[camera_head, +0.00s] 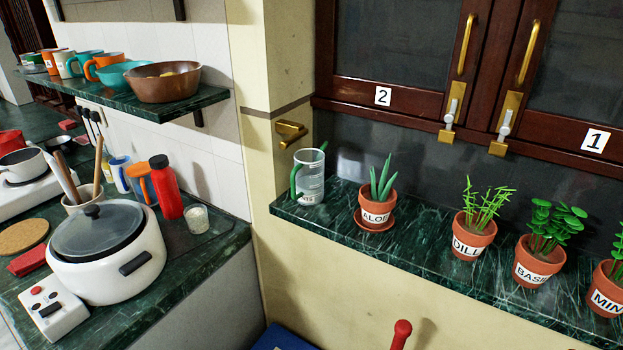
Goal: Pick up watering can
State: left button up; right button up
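The watering can (310,183) appears to be the grey cylindrical can with a green handle on its left side and green at its rim. It stands upright at the left end of the dark green marble ledge (335,222), below a brass wall fitting (291,130). A potted aloe (376,210) stands to its right with a gap between them. Neither of my grippers is in view.
Pots labelled dill (473,243), basil (537,262) and mint (607,299) stand further right on the ledge. At left, a counter holds a white cooker (107,265) and a red bottle (166,190). A red-topped object (401,330) rises at the bottom edge.

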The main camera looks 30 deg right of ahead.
aim_at(311, 175)
jog(key=z, duration=1.35)
